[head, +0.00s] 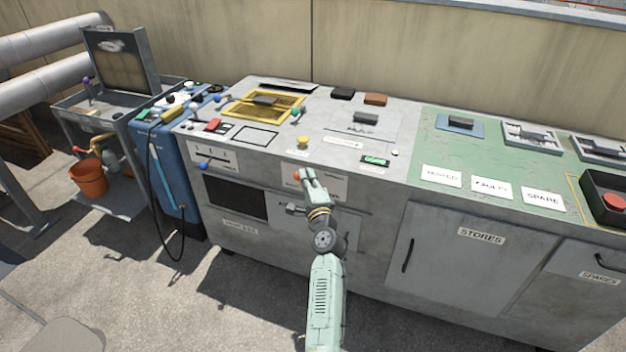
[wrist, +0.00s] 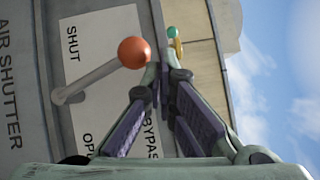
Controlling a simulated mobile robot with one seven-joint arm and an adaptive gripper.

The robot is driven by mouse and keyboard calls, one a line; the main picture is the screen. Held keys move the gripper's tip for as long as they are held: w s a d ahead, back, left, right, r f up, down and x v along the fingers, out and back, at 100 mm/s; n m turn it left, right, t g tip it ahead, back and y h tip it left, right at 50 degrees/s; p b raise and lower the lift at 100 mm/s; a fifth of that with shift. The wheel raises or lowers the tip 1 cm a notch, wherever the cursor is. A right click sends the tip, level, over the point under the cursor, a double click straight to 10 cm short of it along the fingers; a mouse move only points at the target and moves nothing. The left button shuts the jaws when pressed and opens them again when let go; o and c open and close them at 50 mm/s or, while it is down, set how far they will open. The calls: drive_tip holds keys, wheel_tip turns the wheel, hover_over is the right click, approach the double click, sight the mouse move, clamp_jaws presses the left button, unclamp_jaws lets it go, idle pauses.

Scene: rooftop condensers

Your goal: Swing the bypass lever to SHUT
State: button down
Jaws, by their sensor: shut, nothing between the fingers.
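The bypass lever has an orange ball knob (wrist: 134,52) on a grey rod, with its pivot on the cabinet front. In the wrist view, the rod slants from the pivot up and right, leaning to the SHUT side of the white plate (wrist: 112,22); OPEN is printed at the other side. In the head view, the knob (head: 296,174) shows at the left of my gripper (head: 306,178). My gripper (wrist: 160,72) is shut and empty, its fingertips right beside the knob. I cannot tell whether they touch.
A blue-knobbed lever (head: 203,165) is on the same front, to the left. The STORES door (head: 450,260) is to the right. Open floor lies in front.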

drive_tip(key=shift+w+a, duration=0.1)
drive_tip(key=shift+a, duration=0.4)
idle(0.5)
